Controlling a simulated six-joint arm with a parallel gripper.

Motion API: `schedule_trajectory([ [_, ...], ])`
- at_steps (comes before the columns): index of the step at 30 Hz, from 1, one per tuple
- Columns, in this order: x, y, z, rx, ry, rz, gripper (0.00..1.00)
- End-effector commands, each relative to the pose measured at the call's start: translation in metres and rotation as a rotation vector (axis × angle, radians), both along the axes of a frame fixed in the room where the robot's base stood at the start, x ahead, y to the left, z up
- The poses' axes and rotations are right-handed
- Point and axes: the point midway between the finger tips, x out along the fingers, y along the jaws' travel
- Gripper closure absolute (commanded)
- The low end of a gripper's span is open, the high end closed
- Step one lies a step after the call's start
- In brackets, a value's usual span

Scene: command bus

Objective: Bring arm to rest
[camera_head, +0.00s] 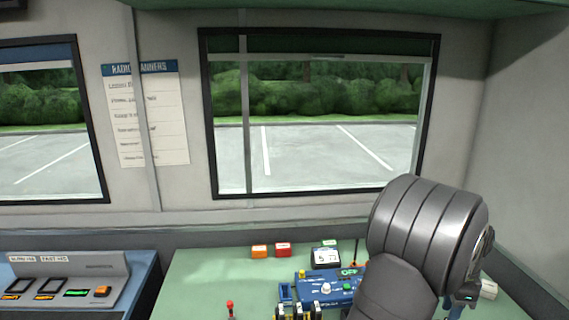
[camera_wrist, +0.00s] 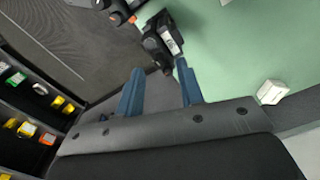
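My gripper shows in the wrist view (camera_wrist: 161,80) as two blue fingers standing apart, with nothing between them. The fingers lie over the edge of the green desk (camera_wrist: 235,50). A black device with a white label (camera_wrist: 168,42) lies just beyond the fingertips; I cannot tell whether a finger touches it. In the head view my dark grey arm fills the lower right, over the right part of the green desk (camera_head: 200,275), and hides most of the gripper.
A blue control panel (camera_head: 310,291) with knobs stands left of my arm. A red-topped lever (camera_head: 230,308) stands in front. A white block (camera_wrist: 272,92) lies right of the fingers.

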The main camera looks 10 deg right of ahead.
Motion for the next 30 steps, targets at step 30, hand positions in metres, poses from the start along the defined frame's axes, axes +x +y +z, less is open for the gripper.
schedule_trajectory([
  [30, 0.001, -0.001, 0.021, -0.003, -0.002, 0.000, 0.65],
])
